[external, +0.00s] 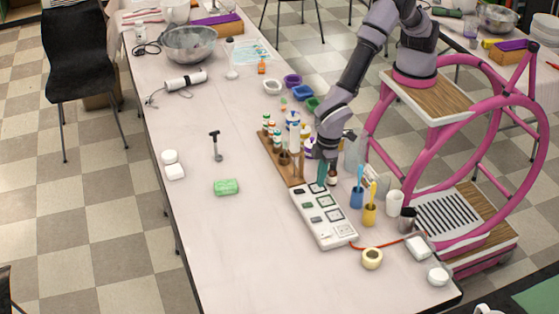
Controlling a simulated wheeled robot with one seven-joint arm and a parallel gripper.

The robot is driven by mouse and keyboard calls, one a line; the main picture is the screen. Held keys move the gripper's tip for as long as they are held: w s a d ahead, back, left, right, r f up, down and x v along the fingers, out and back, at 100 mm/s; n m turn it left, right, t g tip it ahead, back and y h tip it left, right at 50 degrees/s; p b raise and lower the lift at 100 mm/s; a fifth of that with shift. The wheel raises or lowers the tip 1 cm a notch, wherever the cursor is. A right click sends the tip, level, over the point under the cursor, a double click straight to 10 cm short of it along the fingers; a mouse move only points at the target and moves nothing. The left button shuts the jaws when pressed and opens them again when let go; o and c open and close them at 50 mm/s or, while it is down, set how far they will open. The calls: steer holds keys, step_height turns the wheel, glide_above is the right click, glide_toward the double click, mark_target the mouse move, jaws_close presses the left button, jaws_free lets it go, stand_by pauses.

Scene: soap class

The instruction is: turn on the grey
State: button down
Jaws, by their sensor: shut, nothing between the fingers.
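A white power strip (331,229) lies slanted on the table, with several dark-framed switches along its top. The colours of the switches are too small to tell apart, so I cannot say which one is grey. My gripper (321,183) points down at the far end of the strip, at or just above the farthest switch. It is shut with nothing in it. I cannot tell whether its tips touch the switch. The fingers partly hide that end of the strip.
A wooden rack (279,160) of bottles stands close left of my gripper. A blue cup (356,198) and a yellow cup (370,215) stand to the right. A red cord (378,246) runs from the strip's near end past a cream roll (372,258). A green soap bar (227,187) lies left; table around it is clear.

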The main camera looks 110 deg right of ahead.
mark_target(313, 219)
steer(key=f, duration=0.4)
steer(key=w+f, duration=0.1)
steer(key=f, duration=0.8)
steer(key=shift+w+f, duration=0.3)
steer(key=shift+f, duration=0.05)
steer(key=shift+w+f, duration=0.1)
steer(key=shift+f, duration=0.1)
steer(key=shift+s+r, duration=0.15)
steer(key=shift+s, duration=0.65)
steer(key=shift+r, duration=0.1)
step_height(313, 219, up, 14)
steer(key=s, duration=0.1)
steer(key=shift+s, duration=0.35)
